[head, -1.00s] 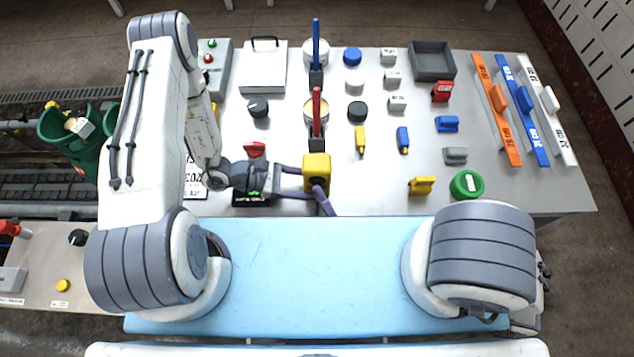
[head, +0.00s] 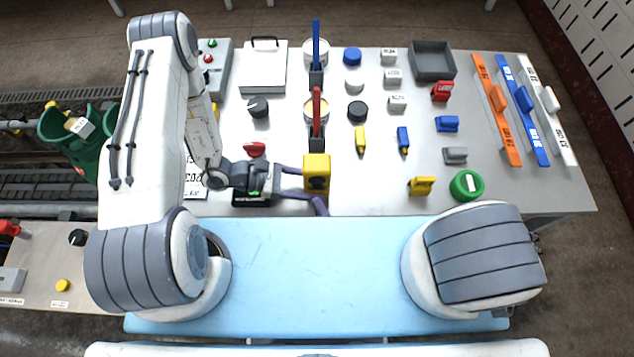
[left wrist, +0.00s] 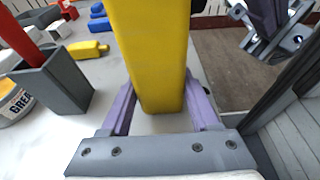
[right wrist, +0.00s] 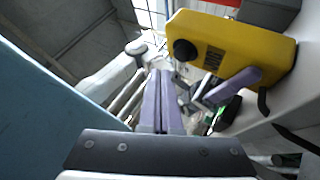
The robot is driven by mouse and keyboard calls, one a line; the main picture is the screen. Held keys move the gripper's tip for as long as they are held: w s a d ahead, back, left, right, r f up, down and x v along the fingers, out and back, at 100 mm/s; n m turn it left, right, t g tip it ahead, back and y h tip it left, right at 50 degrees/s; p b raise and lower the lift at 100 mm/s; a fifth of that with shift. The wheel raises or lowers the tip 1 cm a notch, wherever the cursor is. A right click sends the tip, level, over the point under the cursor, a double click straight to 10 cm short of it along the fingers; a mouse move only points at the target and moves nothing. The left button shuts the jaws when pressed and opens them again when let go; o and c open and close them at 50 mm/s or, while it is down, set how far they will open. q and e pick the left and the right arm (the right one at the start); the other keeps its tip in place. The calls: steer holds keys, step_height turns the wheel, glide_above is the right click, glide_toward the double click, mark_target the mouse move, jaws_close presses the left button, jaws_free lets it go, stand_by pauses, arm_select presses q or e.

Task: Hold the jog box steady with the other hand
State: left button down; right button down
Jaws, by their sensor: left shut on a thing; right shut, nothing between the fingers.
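The jog box is a yellow block (head: 317,166) near the table's front edge, with a dark round knob on its side. My left gripper (head: 304,183) is shut on it. In the left wrist view, the yellow block (left wrist: 150,55) sits between the two purple fingers. My right gripper (right wrist: 160,100) is shut and empty. In the right wrist view, the yellow block (right wrist: 225,48) lies above and right of its fingertips, apparently apart from them. The left wrist view shows the right gripper (left wrist: 272,25) to the right of the block. In the head view the right gripper is hard to make out.
A red-handled tool in a grey holder (head: 317,140) stands just behind the block. Left of it are a red knob (head: 255,149) and a dark box (head: 250,197). A yellow clip (head: 421,186) and green disc (head: 467,185) lie to the right. The table between is clear.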

steer(key=shift+s+f+h, duration=0.15)
steer(key=shift+s+h, duration=0.15)
steer(key=shift+s, duration=1.65)
arm_select(q)
steer(key=shift+c, duration=0.2)
jaws_free()
steer(key=v, duration=1.2)
